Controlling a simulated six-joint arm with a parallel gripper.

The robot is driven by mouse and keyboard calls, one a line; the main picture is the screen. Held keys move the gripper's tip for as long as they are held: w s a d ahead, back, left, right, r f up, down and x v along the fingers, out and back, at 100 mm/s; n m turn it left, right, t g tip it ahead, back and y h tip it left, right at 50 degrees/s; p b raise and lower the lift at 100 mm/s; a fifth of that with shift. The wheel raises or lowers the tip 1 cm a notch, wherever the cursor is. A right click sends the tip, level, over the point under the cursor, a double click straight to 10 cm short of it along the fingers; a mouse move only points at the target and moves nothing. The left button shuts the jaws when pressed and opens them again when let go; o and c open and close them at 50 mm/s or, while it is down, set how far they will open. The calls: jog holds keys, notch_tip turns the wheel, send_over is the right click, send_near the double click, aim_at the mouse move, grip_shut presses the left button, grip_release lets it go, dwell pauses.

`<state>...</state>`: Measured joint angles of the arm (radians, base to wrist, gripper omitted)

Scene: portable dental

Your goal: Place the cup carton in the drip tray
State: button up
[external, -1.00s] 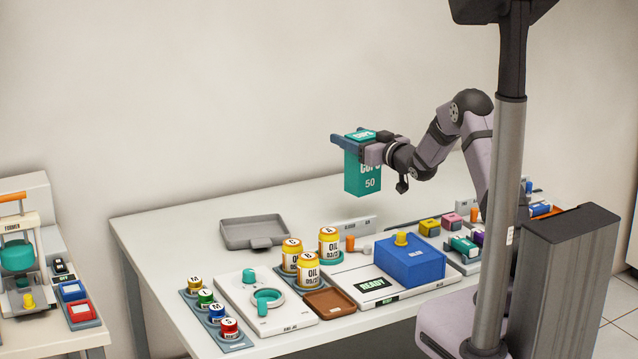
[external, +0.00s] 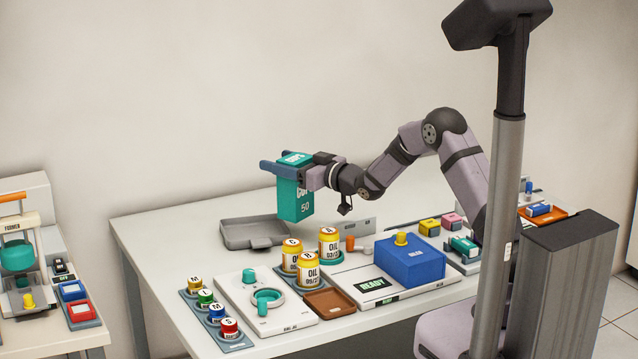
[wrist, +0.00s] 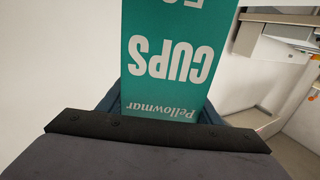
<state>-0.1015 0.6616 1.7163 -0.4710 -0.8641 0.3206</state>
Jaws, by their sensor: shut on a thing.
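The cup carton (external: 294,200) is a tall teal box with white "CUPS" and "50" lettering. My gripper (external: 286,170) is shut on its upper part and holds it upright in the air. In the wrist view the carton (wrist: 170,60) stands between the fingers, its lettering upside down. The drip tray, which I take to be the shallow grey tray (external: 236,240) with a front tab, lies on the table at the back left. The carton hangs above the tray's right end in the external view; its exact height above it is hard to tell.
Several yellow oil cans (external: 308,268) stand just in front of the tray. A blue box (external: 410,262) with a yellow knob and a brown dish (external: 329,303) are farther right and front. The table left of the tray (external: 165,235) is clear.

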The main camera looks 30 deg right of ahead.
jog(key=a+r+n+y+b, duration=0.1)
jog(key=a+r, duration=0.2)
jog(key=a, duration=0.8)
jog(key=w+d+r+m+h, duration=0.1)
jog(key=w+d+r, duration=0.1)
jog(key=w+r, duration=0.15)
notch_tip(320, 180, down, 12)
jog(key=w+h, duration=0.1)
jog(key=shift+w+d+m+p, duration=0.15)
jog(key=shift+d+m+p, duration=0.05)
jog(key=shift+m+p, duration=0.25)
jog(key=shift+f, duration=0.1)
jog(key=o, duration=1.5)
jog(key=shift+c, duration=0.2)
